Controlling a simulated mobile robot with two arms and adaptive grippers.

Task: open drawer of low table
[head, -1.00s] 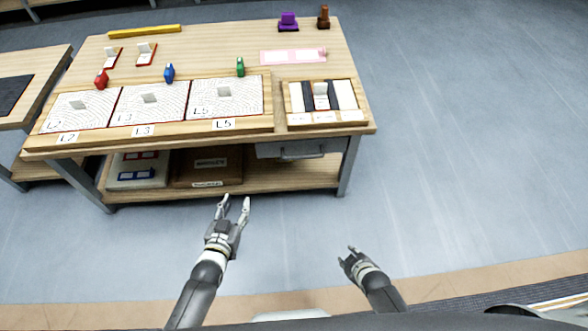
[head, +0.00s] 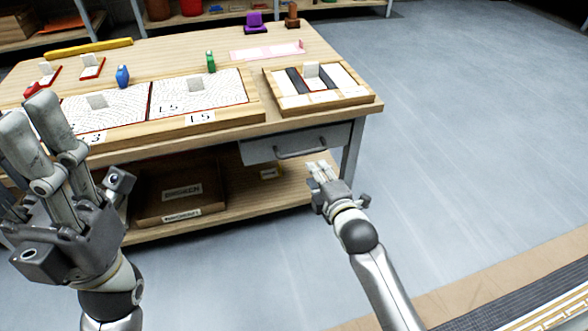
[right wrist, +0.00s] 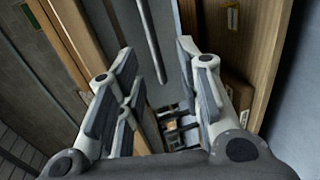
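The low table (head: 225,130) has a grey drawer (head: 258,150) under the right end of its top. The drawer looks closed. Its metal bar handle (head: 302,153) runs across the front, and the bar also shows in the right wrist view (right wrist: 150,40). My right gripper (head: 320,168) is just in front of and below the handle's right part. Its fingers (right wrist: 157,72) are spread and empty, with the bar beyond them, not clearly between them. My left gripper (head: 32,118) is raised large at the left, fingers apart and empty, hiding part of the table.
Panels, a tiled tray (head: 330,98) and small figures stand on the tabletop. A table leg (head: 352,160) stands right of the drawer. The floor (head: 480,150) at right is clear.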

